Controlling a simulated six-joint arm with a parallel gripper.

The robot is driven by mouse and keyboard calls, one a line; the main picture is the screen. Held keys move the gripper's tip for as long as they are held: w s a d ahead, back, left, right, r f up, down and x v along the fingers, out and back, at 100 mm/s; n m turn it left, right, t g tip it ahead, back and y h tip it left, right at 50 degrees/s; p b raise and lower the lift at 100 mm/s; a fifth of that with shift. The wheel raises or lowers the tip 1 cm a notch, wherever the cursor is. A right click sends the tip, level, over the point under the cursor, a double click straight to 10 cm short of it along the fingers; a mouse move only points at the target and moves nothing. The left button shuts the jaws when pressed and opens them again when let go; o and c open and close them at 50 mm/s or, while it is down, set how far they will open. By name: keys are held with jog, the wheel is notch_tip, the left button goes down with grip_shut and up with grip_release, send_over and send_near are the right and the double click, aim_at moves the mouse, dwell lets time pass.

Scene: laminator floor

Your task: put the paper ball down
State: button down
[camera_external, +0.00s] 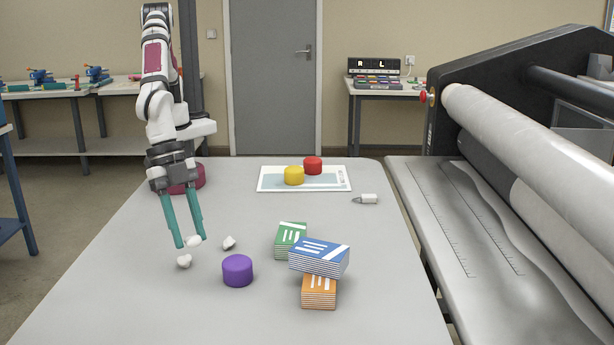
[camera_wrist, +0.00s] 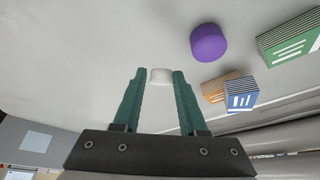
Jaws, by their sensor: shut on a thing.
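My gripper (camera_external: 191,242) is shut on a small white paper ball (camera_external: 194,240), held between the tips of its two green fingers. The same paper ball (camera_wrist: 160,77) shows between the fingertips in the wrist view. The fingers point down over the left part of the grey table, and I cannot tell how far the ball is above the surface. A second white paper ball (camera_external: 184,261) lies just in front of the fingertips, and a third (camera_external: 228,243) lies to their right. Neither of these is clearly seen in the wrist view.
A purple cylinder (camera_external: 237,270) stands front right of my gripper. Green (camera_external: 291,240), blue (camera_external: 319,257) and orange (camera_external: 319,291) card stacks are further right, the blue one tilted. The table's front left is clear.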

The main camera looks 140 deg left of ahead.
send_over(256, 288)
jog(key=s, duration=0.2)
jog(key=f, duration=0.6)
jog(key=shift+w, duration=0.2)
jog(key=shift+a+f, duration=0.1)
jog(key=shift+f, duration=1.9)
jog(key=shift+c, duration=2.3)
grip_release()
jog(key=shift+f, duration=0.15)
